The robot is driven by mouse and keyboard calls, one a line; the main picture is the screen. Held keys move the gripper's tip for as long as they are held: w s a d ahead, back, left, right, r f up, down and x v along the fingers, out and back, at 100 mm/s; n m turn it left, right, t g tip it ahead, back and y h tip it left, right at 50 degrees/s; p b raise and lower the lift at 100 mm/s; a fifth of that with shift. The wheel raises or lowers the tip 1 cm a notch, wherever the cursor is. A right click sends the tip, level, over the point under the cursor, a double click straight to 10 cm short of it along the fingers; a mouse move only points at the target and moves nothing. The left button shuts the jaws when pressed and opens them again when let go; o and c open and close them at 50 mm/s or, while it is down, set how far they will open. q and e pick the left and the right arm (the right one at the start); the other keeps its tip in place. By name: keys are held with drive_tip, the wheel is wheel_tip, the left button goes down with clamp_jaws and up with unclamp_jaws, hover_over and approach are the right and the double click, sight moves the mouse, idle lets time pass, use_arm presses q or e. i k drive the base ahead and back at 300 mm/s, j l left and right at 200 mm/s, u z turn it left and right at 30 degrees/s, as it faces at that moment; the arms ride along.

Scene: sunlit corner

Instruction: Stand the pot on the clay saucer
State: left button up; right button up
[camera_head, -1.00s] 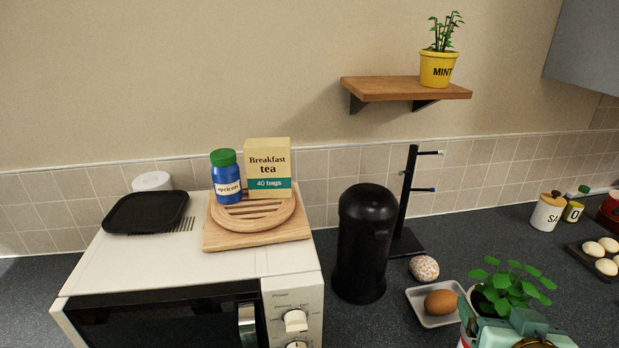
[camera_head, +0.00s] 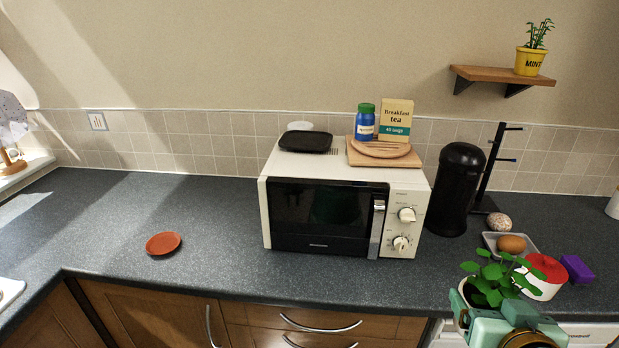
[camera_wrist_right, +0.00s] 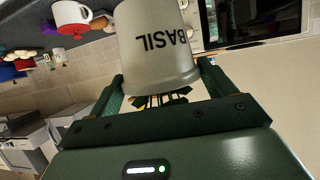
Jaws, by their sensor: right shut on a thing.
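The clay saucer (camera_head: 163,243) is a small red-brown dish lying flat and empty on the dark worktop, left of the microwave in the head view. The pot (camera_wrist_right: 155,50) is pale with BASIL on it and shows upside down in the right wrist view. Its leafy green plant (camera_head: 497,275) shows at the lower right of the head view. My right gripper (camera_head: 495,312) is shut on the pot, with a finger on each side of it in the wrist view. It is far to the right of the saucer. My left gripper is not in view.
A white microwave (camera_head: 325,215) stands between saucer and pot. The worktop around the saucer is clear.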

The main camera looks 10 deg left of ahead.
sight(164, 245)
drive_tip(key=i+j+u, duration=0.2)
drive_tip(key=j+u, duration=0.25)
drive_tip(key=i+j+u, duration=0.2)
drive_tip(key=u, duration=0.2)
drive_tip(key=i+j+u, duration=0.3)
drive_tip(key=u, duration=0.15)
drive_tip(key=i+j, duration=0.15)
drive_tip(key=i, duration=0.2)
drive_tip(key=i+j, duration=0.2)
drive_tip(key=i, duration=0.1)
